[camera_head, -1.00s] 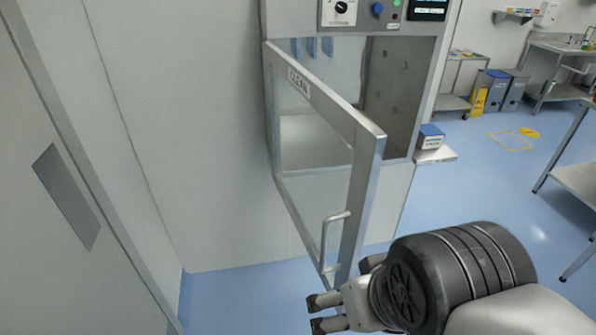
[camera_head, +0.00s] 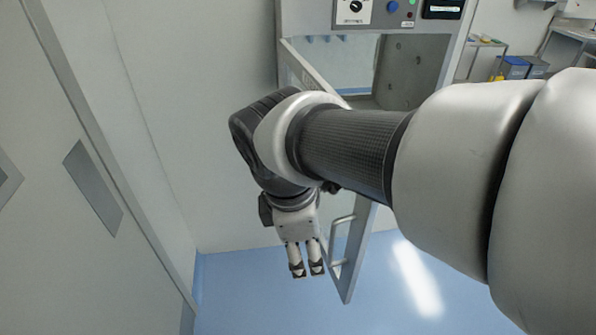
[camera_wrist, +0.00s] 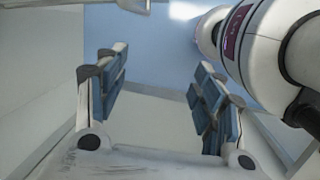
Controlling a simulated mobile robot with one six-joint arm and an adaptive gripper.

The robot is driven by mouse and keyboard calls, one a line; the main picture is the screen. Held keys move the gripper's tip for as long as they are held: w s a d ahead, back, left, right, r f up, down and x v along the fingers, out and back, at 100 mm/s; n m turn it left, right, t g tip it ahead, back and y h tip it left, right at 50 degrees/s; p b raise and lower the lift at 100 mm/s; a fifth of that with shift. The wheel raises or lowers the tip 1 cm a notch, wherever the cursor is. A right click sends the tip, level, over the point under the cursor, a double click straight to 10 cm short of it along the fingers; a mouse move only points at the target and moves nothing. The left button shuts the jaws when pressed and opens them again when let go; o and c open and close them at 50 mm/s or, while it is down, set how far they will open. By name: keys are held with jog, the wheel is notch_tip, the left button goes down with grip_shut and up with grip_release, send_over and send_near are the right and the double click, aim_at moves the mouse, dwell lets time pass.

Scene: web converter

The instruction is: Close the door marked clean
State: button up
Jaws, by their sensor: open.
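The glazed, metal-framed door (camera_head: 352,262) stands swung out from the pass-through chamber (camera_head: 414,72). My arm covers much of the door, and the CLEAN label cannot be read now. Its bar handle (camera_head: 336,242) shows near the door's lower free end. My gripper (camera_head: 307,272) points down, just left of the handle in the head view, with its fingers apart and nothing between them. I cannot tell whether it touches the door. In the wrist view the two padded fingers (camera_wrist: 158,75) are spread, with blue floor beyond.
A control panel (camera_head: 353,10) with a dial sits above the chamber opening. A pale wall (camera_head: 150,100) stands close on the left. Blue floor (camera_head: 245,300) is clear below my gripper. Bins (camera_head: 515,67) stand at the far right.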

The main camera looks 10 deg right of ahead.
jog(key=w+a+n, duration=0.1)
jog(key=n, duration=0.1)
jog(key=a+n+p, duration=0.1)
jog(key=shift+w+a+r+n+h, duration=0.2)
jog(key=shift+w+a+n+h, duration=0.1)
jog(key=shift+w+a+n, duration=0.1)
jog(key=shift+c, duration=1.4)
jog(key=shift+w+a+f+n, duration=0.1)
jog(key=shift+a+f+n, duration=0.05)
jog(key=shift+n, duration=0.25)
jog(key=shift+c, duration=0.7)
jog(key=shift+f, duration=0.3)
jog(key=shift+c, duration=0.6)
jog(key=b+x, duration=0.3)
jog(key=x, duration=0.7)
jog(key=shift+s+b, duration=0.2)
jog(key=shift+b, duration=0.2)
jog(key=c, duration=0.8)
jog(key=shift+w+d+r, duration=0.1)
jog(key=shift+w+d, duration=0.15)
jog(key=shift+d, duration=0.4)
jog(key=shift+w+d+r, duration=0.1)
jog(key=shift+w+d, duration=0.1)
jog(key=shift+d, duration=0.45)
jog(key=shift+w+d+r, duration=0.1)
jog(key=shift+w+d, duration=0.15)
jog(key=shift+d, duration=0.4)
grip_shut()
jog(key=shift+d, duration=0.1)
